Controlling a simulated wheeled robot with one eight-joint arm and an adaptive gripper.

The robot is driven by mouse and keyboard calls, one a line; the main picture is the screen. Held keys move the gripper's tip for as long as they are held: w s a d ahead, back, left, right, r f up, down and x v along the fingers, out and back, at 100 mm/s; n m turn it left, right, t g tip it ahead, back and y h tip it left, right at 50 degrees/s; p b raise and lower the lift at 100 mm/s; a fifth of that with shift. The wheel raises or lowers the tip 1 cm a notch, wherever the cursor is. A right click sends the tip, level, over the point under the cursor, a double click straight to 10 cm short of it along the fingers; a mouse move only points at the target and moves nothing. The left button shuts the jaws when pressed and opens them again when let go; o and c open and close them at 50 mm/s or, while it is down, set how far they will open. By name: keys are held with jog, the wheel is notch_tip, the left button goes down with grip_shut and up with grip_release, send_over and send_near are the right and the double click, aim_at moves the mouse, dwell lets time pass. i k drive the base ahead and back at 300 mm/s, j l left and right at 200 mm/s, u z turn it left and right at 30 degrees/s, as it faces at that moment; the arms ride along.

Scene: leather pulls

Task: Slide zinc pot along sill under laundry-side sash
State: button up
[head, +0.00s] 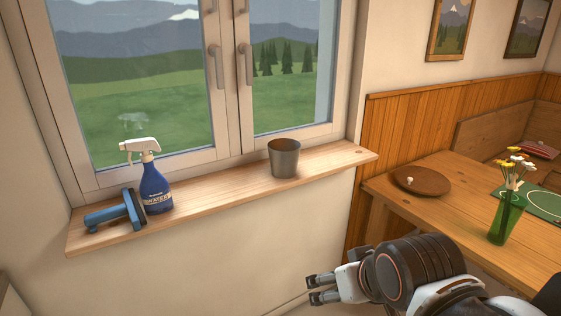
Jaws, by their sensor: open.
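A grey zinc pot (284,158) stands upright on the wooden sill (225,184), right of the sill's middle, below the right sash (286,75). The left sash (140,85) is wider in view; both look shut, each with a handle near the centre. I cannot tell which sash is the laundry-side one. My gripper (312,289) is in the lower middle of the head view, open and empty, its fingers pointing left. It is apart from the pot and shows lower in the picture than the sill.
The sill between bottle and pot is clear. At right, a wooden table (450,215) holds a brown plate (421,181) and a green vase (505,217) of flowers.

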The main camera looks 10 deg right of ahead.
aim_at(284, 153)
jog(key=i+l+u, duration=0.1)
jog(key=i+l, duration=0.2)
jog(key=i+l+u, duration=0.15)
jog(key=l, duration=0.3)
jog(key=i+l+u, duration=0.1)
jog(key=i+l, duration=0.25)
jog(key=i+l+u, duration=0.15)
jog(key=l, duration=0.35)
jog(key=i, duration=0.05)
